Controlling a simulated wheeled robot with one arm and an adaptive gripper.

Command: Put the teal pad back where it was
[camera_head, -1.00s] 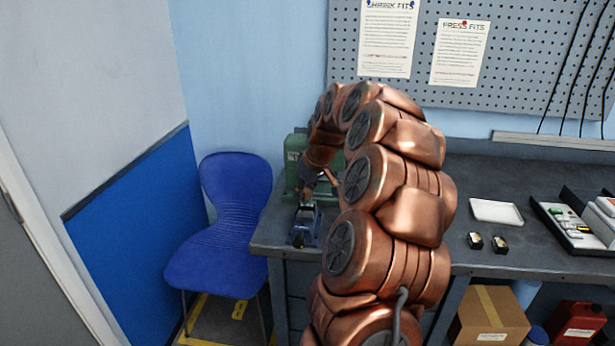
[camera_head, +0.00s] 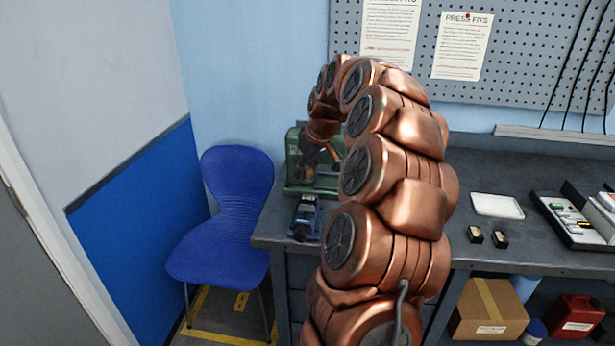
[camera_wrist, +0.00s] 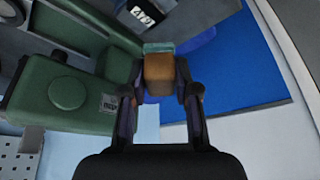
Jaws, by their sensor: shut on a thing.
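In the wrist view my gripper (camera_wrist: 160,85) is shut on a block with a brown face (camera_wrist: 159,73) and a teal strip at its far end, which I take as the teal pad (camera_wrist: 158,47). The fingers press on its two sides. In the head view my gripper (camera_head: 308,158) is small and partly dark against the green machine (camera_head: 294,172), above the blue vise-like fixture (camera_head: 306,221) at the bench's left end. The pad is too small to make out there. My arm hides much of the bench's middle.
A blue chair (camera_head: 235,190) stands left of the grey bench (camera_head: 400,262). On the bench's right lie a white tray (camera_head: 497,205), two small dark blocks (camera_head: 475,236) and a box of coloured pieces (camera_head: 565,215). A pegboard (camera_head: 510,90) is behind.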

